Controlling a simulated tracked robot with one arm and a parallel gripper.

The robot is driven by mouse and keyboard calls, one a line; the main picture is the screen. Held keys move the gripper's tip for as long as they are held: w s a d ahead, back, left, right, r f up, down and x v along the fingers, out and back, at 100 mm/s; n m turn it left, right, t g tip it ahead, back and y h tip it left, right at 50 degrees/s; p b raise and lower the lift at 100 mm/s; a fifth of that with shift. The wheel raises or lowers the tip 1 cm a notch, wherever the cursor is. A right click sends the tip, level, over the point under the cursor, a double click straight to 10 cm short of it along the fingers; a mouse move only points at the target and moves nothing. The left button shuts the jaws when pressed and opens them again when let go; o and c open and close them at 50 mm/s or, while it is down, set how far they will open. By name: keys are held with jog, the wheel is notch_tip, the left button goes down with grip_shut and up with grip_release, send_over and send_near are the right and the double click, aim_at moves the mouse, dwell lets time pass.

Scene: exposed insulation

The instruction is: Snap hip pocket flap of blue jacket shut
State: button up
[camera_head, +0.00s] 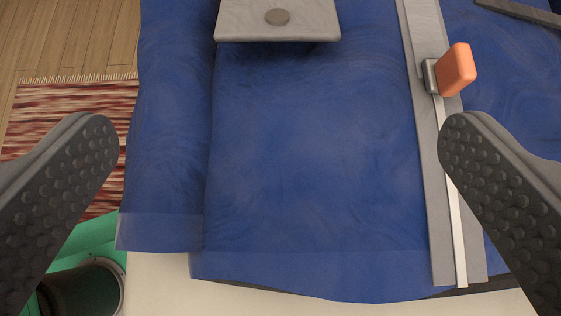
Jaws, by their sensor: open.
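The blue jacket (310,190) fills the middle of the view, its lower hem toward the bottom edge. A dark shadow lies on the jacket just below the flap's lower edge. My gripper (278,150) is open, with one studded dark finger at the left and one at the right. Nothing is between the fingers except the jacket seen behind them. The flap lies above the fingertips in the picture.
A grey zip strip (430,170) with an orange pull tab (458,69) runs down the jacket near the right finger. A green object (92,237) with a dark round opening lies at lower left. A red striped rug (70,112) covers the wooden floor (75,40).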

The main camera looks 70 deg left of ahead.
jog(key=shift+a+r, duration=0.1)
jog(key=shift+r, duration=0.1)
jog(key=c, duration=0.8)
jog(key=a+r+p, duration=0.1)
jog(key=w+r+h+p, duration=0.1)
jog(key=p, duration=0.1)
jog(key=a+r+h+p, duration=0.1)
jog(key=r+p, duration=0.1)
jog(key=shift+w+a+g, duration=0.15)
jog(key=shift+a+g, duration=0.15)
jog(key=shift+g, duration=0.1)
grip_shut()
jog(key=h+p, duration=0.2)
send_over(275, 19)
jog(key=shift+g, duration=0.4)
jog(key=f, duration=0.7)
jog(key=shift+s+d, duration=0.2)
jog(key=shift+d, duration=0.2)
jog(key=shift+d+f, duration=0.25)
jog(key=shift+f, duration=0.35)
jog(key=shift+d+f, duration=0.2)
jog(key=shift+f, duration=0.35)
jog(key=shift+s+d+f+b, duration=0.15)
jog(key=shift+f+b, duration=0.15)
jog(key=shift+f, duration=0.2)
